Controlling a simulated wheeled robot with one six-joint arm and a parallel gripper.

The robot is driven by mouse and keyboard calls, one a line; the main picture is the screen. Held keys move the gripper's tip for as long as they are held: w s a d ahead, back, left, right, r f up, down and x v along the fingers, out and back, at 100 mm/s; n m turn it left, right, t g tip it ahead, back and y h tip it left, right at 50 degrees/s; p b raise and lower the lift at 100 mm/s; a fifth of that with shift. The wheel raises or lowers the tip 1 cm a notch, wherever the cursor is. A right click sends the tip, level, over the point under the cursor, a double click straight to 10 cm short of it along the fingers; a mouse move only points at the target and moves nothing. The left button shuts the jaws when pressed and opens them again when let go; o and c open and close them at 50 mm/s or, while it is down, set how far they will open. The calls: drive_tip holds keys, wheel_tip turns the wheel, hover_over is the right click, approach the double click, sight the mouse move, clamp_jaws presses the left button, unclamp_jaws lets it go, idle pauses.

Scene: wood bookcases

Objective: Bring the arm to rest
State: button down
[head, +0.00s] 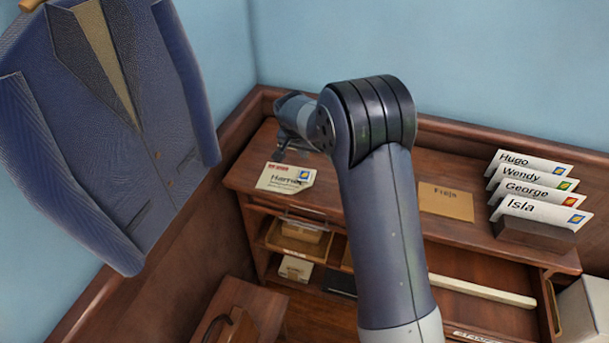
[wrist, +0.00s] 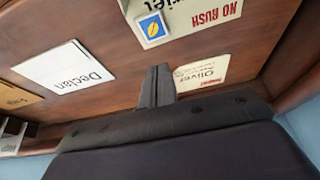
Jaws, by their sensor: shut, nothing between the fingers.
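My arm rises through the middle of the head view and bends at a dark ribbed joint. My gripper (head: 280,154) is at its far end, over the left part of the wooden desk top (head: 340,190); the joint partly hides it. In the wrist view my gripper (wrist: 157,72) shows as two dark fingers closed together, with nothing between them. A white envelope marked NO RUSH (head: 286,178) lies on the desk just in front of the gripper, and also shows at the top of the wrist view (wrist: 190,12).
A brown envelope (head: 446,202) lies right of my arm, and a rack (head: 535,235) holds several named envelopes. The wrist view shows envelopes marked Declan (wrist: 65,68) and Oliver (wrist: 201,73). A blue jacket (head: 110,130) hangs at left. Shelves with boxes (head: 296,268) are below.

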sight(305, 173)
drive_tip(key=shift+f, duration=0.1)
wheel_tip(305, 173, down, 7)
drive_tip(key=b, duration=0.3)
drive_tip(key=shift+r, duration=0.2)
